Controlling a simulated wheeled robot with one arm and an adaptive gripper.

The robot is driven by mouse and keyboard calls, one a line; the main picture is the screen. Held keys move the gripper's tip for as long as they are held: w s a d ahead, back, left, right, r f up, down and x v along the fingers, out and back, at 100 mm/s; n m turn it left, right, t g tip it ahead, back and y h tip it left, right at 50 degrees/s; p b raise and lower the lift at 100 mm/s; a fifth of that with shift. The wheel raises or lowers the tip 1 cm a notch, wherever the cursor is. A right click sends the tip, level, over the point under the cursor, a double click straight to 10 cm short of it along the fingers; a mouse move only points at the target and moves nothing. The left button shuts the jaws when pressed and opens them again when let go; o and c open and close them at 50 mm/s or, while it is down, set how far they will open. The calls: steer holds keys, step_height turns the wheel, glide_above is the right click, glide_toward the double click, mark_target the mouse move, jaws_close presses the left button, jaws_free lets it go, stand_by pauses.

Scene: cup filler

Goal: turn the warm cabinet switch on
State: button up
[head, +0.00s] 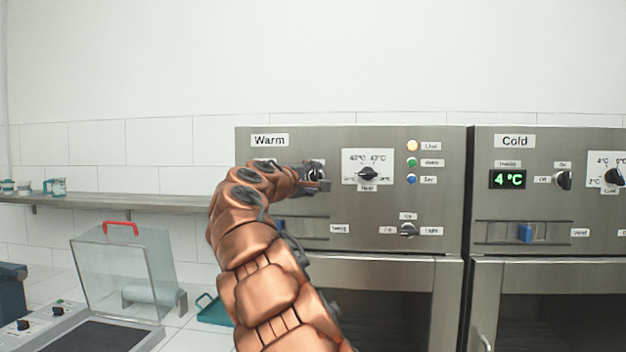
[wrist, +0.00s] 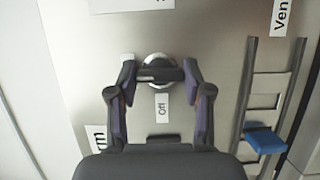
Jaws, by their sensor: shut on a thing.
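The warm cabinet (head: 350,140) is a steel unit with a "Warm" label at its upper left. Its switch is a round silver knob with a dark grip bar; in the wrist view the knob (wrist: 158,60) sits between my fingertips. My gripper (wrist: 159,76) is shut on the bar, which lies crosswise in the picture, beside an "Off" label (wrist: 162,107). In the head view my gripper (head: 318,180) is at the panel's left part, and my fingers and arm hide part of the switch.
To the right of the switch are a temperature dial (head: 367,174), several lights and a small light switch (head: 407,230). A blue slider (wrist: 265,140) is on the same panel. The cold cabinet (head: 545,145) stands at right. A clear box (head: 120,265) and a shelf (head: 130,203) are at left.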

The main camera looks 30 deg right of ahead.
stand_by(0.4)
steer(key=o, duration=1.2)
steer(key=shift+c, duration=0.2)
steer(key=v, duration=1.2)
